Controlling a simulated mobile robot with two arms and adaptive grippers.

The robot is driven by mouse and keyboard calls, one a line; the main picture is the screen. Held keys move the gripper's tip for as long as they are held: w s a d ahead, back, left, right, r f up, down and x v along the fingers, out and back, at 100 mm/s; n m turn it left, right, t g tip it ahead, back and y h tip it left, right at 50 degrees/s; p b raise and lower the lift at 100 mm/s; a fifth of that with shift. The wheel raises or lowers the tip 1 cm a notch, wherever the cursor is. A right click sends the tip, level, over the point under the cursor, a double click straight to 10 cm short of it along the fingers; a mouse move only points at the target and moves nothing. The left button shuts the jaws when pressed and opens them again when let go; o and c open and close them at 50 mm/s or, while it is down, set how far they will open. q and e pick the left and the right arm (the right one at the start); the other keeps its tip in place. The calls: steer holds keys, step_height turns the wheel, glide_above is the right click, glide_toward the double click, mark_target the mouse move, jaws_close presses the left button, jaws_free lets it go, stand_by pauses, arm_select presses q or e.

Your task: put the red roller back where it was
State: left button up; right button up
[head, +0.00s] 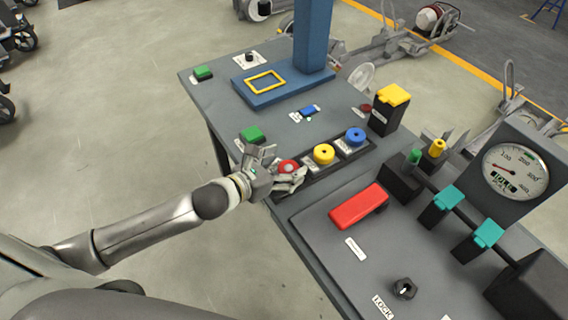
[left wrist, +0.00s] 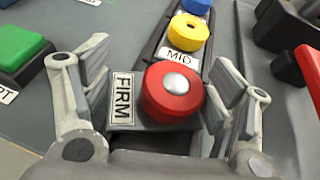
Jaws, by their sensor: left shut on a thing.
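The red roller (head: 288,166) is at the near left end of the dark rack (head: 311,172) on the grey bench. In the left wrist view the red roller (left wrist: 171,93) has a pale metal centre and sits by the FIRM label (left wrist: 123,98), at the rack's near end. My left gripper (head: 286,176) has its fingers on either side of the roller, shut on it. The wrist view does not show whether the roller is fully seated. My right gripper is not in view.
A yellow roller (head: 323,153) by the MID label and a blue roller (head: 356,136) stand farther along the rack. A green button (head: 252,134) is left of the rack, a red lever (head: 358,207) right of it. A yellow-topped box (head: 391,104) stands behind.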

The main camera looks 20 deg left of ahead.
arm_select(q)
steer(key=shift+f, duration=0.15)
steer(key=o, duration=1.2)
steer(key=shift+o, duration=0.2)
steer(key=v, duration=1.2)
